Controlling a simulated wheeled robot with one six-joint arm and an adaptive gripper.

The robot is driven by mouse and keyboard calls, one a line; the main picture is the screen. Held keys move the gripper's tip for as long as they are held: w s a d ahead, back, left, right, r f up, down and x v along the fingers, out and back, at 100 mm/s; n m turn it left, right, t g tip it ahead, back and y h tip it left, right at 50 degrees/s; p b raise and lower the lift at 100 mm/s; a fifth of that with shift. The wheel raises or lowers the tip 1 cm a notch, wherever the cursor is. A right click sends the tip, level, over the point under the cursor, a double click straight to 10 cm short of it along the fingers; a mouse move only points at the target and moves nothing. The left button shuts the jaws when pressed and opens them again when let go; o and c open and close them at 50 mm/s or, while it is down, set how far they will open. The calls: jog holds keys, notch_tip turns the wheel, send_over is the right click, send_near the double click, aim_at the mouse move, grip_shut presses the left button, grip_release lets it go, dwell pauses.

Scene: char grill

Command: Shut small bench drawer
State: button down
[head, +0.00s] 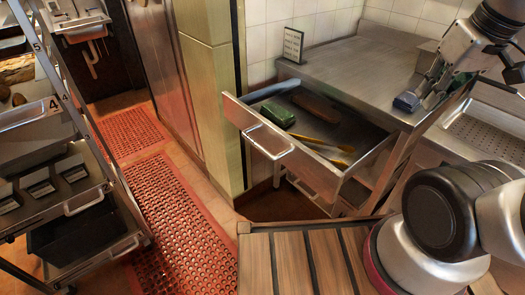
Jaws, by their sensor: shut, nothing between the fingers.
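The small bench drawer (340,178) is pulled well out of the steel bench (355,62) in the middle of the head view. Its bar handle (268,140) is on the front panel, facing lower left. Inside lie a green item (277,114), a brown block (315,108) and yellow-handled utensils (325,144). The gripper's exact height above the bench is hard to tell.
A small sign (292,45) stands at the bench's back left. A second handle (303,186) shows below the open drawer. A slatted wooden top (305,258) is in front. A tray rack (75,200) stands left. Red mats (180,220) cover the open aisle.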

jog(key=w+a+f+n+h, duration=0.25)
jog(key=a+f+n, duration=0.5)
jog(key=a, duration=0.65)
jog(key=w+a+f+n+h, duration=0.1)
jog(key=w+a+f+n, duration=0.45)
jog(key=a, duration=0.75)
jog(key=w+a+f+n+h, duration=0.1)
jog(key=w+a+f+n, duration=0.1)
jog(key=a+f+n, duration=0.85)
jog(key=w+d+f, duration=0.3)
jog(key=w+f, duration=0.2)
jog(key=shift+d+f+g, duration=0.3)
jog(key=shift+d+g, duration=0.05)
jog(key=shift+g, duration=0.05)
jog(key=shift+n, duration=0.25)
